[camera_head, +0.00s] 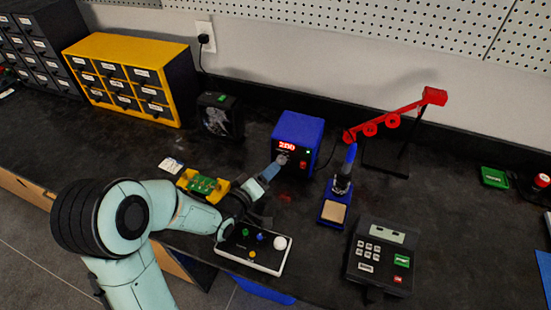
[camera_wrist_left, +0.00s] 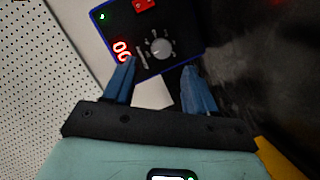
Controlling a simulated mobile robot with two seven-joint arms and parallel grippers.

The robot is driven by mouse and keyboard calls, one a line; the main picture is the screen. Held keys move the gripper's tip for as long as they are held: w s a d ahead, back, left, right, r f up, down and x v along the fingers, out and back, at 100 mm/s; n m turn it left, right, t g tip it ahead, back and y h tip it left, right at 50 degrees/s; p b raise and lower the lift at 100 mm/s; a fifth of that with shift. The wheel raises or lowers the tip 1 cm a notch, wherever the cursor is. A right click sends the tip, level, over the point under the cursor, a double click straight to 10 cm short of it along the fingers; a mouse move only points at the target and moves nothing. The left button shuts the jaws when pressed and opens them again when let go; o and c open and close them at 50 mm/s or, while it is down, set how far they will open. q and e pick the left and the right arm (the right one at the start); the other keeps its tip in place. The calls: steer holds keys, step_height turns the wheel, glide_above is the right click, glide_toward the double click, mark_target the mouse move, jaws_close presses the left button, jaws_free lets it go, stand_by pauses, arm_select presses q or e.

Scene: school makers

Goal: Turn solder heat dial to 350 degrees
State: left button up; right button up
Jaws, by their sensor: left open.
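The blue solder station (camera_head: 300,140) stands at the back of the dark bench, its red display appearing to read 200 in the head view. Its grey heat dial (camera_wrist_left: 160,48) is clear in the left wrist view, beside a red switch (camera_wrist_left: 144,4) and a partly covered display (camera_wrist_left: 121,50). My left gripper (camera_head: 278,166) is at the station's front face. In the left wrist view its blue fingers (camera_wrist_left: 160,68) are open, with the dial just beyond and between the tips. I see no contact with the dial. My right gripper is not in view.
A soldering iron in its stand (camera_head: 336,203) is right of the station. A black control box (camera_head: 252,253) and a green circuit board (camera_head: 204,185) lie near my left arm. A keypad device (camera_head: 382,256) is at front right; a yellow drawer cabinet (camera_head: 128,76) is at back left.

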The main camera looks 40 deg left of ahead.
mark_target(280, 162)
arm_select(q)
steer(key=x, duration=0.5)
steer(key=shift+w+f, duration=0.25)
steer(key=shift+w, duration=0.05)
steer(key=c, duration=1.1)
